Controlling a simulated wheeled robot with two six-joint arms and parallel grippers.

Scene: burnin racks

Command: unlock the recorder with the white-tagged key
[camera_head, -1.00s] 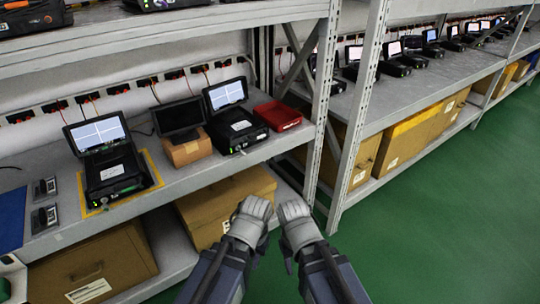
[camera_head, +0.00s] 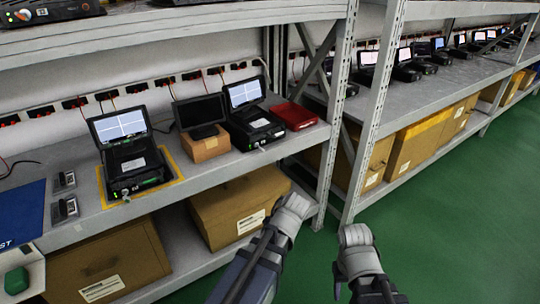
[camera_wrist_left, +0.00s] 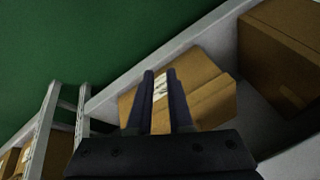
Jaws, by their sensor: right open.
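A black recorder (camera_head: 133,166) with a raised lit screen stands inside a yellow outline on the left shelf. A small pale item (camera_head: 126,197) is at its front edge; I cannot tell if it is a key. A second recorder (camera_head: 252,126) stands further right, with a small pale item (camera_head: 262,149) at its front. No white tag can be made out for sure. My left gripper (camera_head: 294,207) is in front of the shelf, below the second recorder; its fingers (camera_wrist_left: 160,75) are apart and empty in the left wrist view. My right gripper (camera_head: 355,237) is open and empty over the floor, right of it.
A dark monitor on a cardboard box (camera_head: 204,146) and a red tray (camera_head: 294,116) share the shelf. Two small devices (camera_head: 64,196) and a blue mat (camera_head: 20,214) lie at the left. A rack post (camera_head: 336,120) rises right of the shelf. Green floor (camera_head: 430,220) is clear.

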